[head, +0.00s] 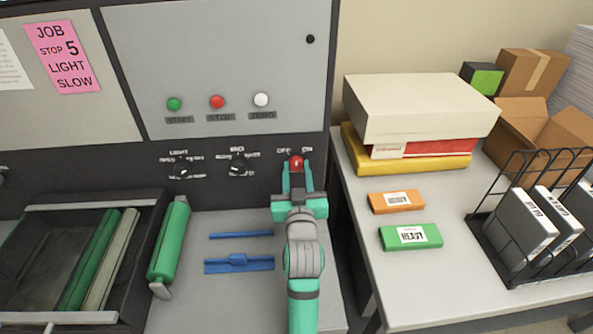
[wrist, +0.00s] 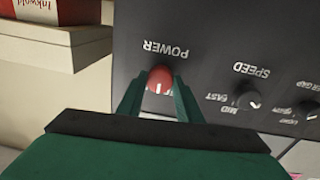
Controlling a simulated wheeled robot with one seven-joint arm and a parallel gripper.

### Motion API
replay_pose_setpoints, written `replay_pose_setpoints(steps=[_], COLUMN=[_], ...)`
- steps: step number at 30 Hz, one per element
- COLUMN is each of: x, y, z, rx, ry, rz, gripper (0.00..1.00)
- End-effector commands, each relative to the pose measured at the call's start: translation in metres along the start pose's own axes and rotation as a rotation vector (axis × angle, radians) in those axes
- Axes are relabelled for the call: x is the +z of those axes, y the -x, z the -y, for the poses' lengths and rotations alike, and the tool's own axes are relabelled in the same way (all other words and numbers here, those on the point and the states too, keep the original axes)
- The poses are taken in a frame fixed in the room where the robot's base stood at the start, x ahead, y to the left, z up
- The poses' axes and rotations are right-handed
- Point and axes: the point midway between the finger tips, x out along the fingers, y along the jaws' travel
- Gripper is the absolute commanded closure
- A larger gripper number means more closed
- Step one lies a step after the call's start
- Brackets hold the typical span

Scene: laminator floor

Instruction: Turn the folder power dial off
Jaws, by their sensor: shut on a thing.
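The folder power dial is a red knob (head: 296,162) at the right end of the dark control strip, with OFF and ON marks above it. In the wrist view the red dial (wrist: 160,78) sits by the upside-down word POWER, and a white pointer line shows on it. My gripper (head: 297,172) reaches up to the panel and is shut on the dial. In the wrist view its two green fingers (wrist: 158,92) stand on either side of the dial. The marks close to the dial are partly hidden by the fingers.
Two black dials (head: 237,167) sit left on the same strip; the nearer is marked SPEED (wrist: 250,99). Green, red and white buttons (head: 217,102) are above. Right, a table (head: 470,285) holds stacked boxes, orange and green packs, and a wire rack (head: 490,225).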

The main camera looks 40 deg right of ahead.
Motion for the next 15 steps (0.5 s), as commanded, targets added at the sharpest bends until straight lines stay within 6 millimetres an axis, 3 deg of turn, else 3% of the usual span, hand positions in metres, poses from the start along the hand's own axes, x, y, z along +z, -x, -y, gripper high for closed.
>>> replay_pose_setpoints(steps=[15], x=[0.0016], y=[-0.0005], z=[0.0001], rx=[-0.018], ry=[0.471], rz=[-0.015], gripper=[0.9])
